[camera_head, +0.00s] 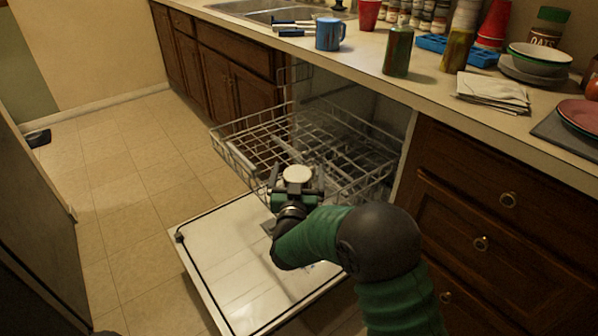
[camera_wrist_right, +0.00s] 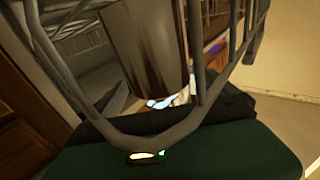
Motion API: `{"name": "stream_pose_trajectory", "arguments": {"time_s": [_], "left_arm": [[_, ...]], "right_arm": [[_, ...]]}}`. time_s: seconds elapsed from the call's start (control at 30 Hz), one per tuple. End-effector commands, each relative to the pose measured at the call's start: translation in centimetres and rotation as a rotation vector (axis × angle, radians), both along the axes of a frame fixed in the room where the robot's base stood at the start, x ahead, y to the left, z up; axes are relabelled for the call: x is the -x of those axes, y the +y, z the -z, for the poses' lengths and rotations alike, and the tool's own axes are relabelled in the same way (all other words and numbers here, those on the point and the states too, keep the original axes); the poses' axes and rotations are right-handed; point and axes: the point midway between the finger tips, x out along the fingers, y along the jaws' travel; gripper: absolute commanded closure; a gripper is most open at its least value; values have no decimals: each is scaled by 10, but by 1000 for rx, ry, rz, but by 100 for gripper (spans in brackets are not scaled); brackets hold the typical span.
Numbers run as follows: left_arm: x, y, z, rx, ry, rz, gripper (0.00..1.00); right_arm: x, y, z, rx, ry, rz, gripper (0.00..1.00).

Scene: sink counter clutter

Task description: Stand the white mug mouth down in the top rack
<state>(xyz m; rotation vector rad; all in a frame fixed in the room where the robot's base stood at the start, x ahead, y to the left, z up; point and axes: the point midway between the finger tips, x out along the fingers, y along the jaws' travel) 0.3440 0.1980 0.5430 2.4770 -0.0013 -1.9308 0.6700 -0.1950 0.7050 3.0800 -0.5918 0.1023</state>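The white mug (camera_head: 297,174) shows in the head view as a pale round disc, which looks like its upturned base. It sits between the dark jaws of my right gripper (camera_head: 297,188), at the near edge of the pulled-out top rack (camera_head: 236,160). Its sides are mostly hidden by the gripper. In the right wrist view a large shaded cylinder (camera_wrist_right: 148,45), apparently the mug, stands behind grey rack wires (camera_wrist_right: 60,75). I cannot tell whether its rim touches the rack floor. My left gripper is out of view.
The dishwasher door (camera_head: 235,270) lies open below the rack. The counter (camera_head: 350,60) holds a blue mug (camera_head: 330,33), a green can (camera_head: 398,51), folded napkins (camera_head: 492,92), stacked bowls and several jars. Drawers (camera_head: 500,215) stand right of the rack. The rack's visible wire floor looks mostly bare.

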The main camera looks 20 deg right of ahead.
Motion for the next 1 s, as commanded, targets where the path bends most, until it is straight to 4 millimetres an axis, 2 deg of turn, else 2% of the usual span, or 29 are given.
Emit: {"name": "stream_pose_trajectory", "arguments": {"time_s": [0.03,0.27,0.37,0.47,0.8,1.0], "left_arm": [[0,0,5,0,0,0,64],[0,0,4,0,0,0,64],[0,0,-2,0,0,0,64],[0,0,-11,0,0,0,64],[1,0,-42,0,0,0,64],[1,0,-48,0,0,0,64]], "right_arm": [[6,7,38,-6,76,-17,3],[8,8,38,-7,78,-17,3],[18,13,35,-6,76,-19,3],[39,21,30,-5,67,-20,3],[131,54,12,-1,18,-13,3],[162,63,6,1,-5,-4,3]]}}
